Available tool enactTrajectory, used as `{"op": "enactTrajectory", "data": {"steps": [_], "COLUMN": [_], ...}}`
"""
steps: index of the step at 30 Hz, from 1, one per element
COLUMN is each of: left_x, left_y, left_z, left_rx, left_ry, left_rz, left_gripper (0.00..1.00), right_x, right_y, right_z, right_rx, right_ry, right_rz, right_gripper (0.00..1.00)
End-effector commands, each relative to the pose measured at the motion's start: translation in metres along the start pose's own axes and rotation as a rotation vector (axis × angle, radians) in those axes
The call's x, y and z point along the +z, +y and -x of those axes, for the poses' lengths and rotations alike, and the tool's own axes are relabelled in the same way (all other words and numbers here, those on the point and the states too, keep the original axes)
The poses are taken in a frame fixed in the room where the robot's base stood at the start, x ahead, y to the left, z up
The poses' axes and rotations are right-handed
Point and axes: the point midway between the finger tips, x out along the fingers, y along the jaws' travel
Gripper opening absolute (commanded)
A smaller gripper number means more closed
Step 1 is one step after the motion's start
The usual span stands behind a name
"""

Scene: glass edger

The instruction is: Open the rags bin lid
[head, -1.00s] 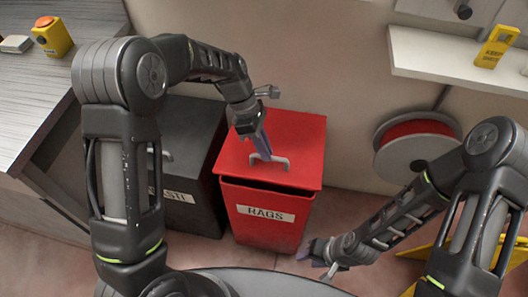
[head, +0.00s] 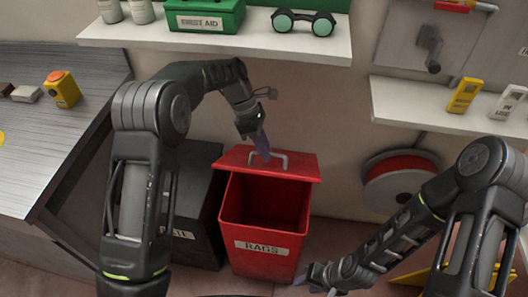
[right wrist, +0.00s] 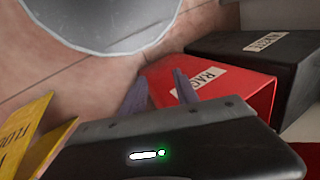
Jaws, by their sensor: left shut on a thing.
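The red rags bin (head: 264,258) stands on the floor, with its white RAGS label facing me. Its red lid (head: 236,158) is raised and tilted back, and the bin's inside shows. My left gripper (head: 264,152) is shut on the lid's grey handle (head: 284,158); the fingers partly hide it. My right gripper (head: 316,282) is low, just right of the bin's front. In the right wrist view its two fingers (right wrist: 160,92) are apart with nothing between them, and the bin (right wrist: 215,85) shows beyond.
A dark waste bin (head: 196,215) stands left of the rags bin. A shelf (head: 220,40) with a first aid box (head: 205,16) and goggles (head: 303,22) hangs above. A hose reel (head: 395,190) is on the right. A grey worktop (head: 60,130) is on the left.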

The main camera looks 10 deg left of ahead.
Motion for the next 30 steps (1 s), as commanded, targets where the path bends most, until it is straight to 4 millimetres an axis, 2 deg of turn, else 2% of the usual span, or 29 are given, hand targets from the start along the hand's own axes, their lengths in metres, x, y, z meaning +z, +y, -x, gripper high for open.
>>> {"op": "enactTrajectory", "data": {"steps": [1, 4, 8, 11, 14, 17, 18, 20, 23, 24, 27, 30], "left_x": [-0.005, -0.006, -0.006, -0.007, -0.007, -0.007, -0.007, -0.007, -0.007, -0.008, -0.008, -0.008], "left_y": [0.006, 0.006, 0.006, 0.006, 0.005, 0.005, 0.005, 0.005, 0.005, 0.005, 0.005, 0.005], "left_z": [-0.002, -0.003, -0.003, -0.003, -0.003, -0.003, -0.003, -0.003, -0.003, -0.003, -0.003, -0.003], "left_rx": [0.019, 0.018, 0.018, 0.018, 0.017, 0.017, 0.017, 0.017, 0.017, 0.017, 0.017, 0.017], "left_ry": [0.008, 0.009, 0.010, 0.010, 0.011, 0.011, 0.011, 0.011, 0.012, 0.012, 0.012, 0.012], "left_rz": [0.004, 0.004, 0.004, 0.004, 0.004, 0.005, 0.005, 0.005, 0.005, 0.005, 0.005, 0.006], "left_gripper": [0.00, 0.00, 0.00, 0.00, 0.00, 0.00, 0.00, 0.00, 0.00, 0.00, 0.00, 0.00], "right_x": [0.000, 0.000, -0.002, -0.007, -0.018, -0.033, -0.039, -0.049, -0.070, -0.080, -0.109, -0.138], "right_y": [0.001, 0.001, -0.002, -0.011, -0.029, -0.057, -0.070, -0.089, -0.122, -0.135, -0.168, -0.201], "right_z": [-0.001, -0.001, -0.001, 0.001, 0.005, 0.014, 0.019, 0.029, 0.052, 0.063, 0.098, 0.138], "right_rx": [0.000, 0.000, -0.003, -0.016, -0.039, -0.061, -0.065, -0.059, -0.007, 0.032, 0.181, 0.386], "right_ry": [0.000, 0.000, 0.000, -0.003, -0.012, -0.023, -0.030, -0.041, -0.068, -0.085, -0.147, -0.243], "right_rz": [0.000, 0.000, 0.021, 0.116, 0.322, 0.662, 0.830, 1.115, 1.636, 1.849, 2.348, 2.750], "right_gripper": [0.36, 0.36, 0.27, 0.18, 0.10, 0.02, 0.00, 0.00, 0.00, 0.00, 0.00, 0.00]}}
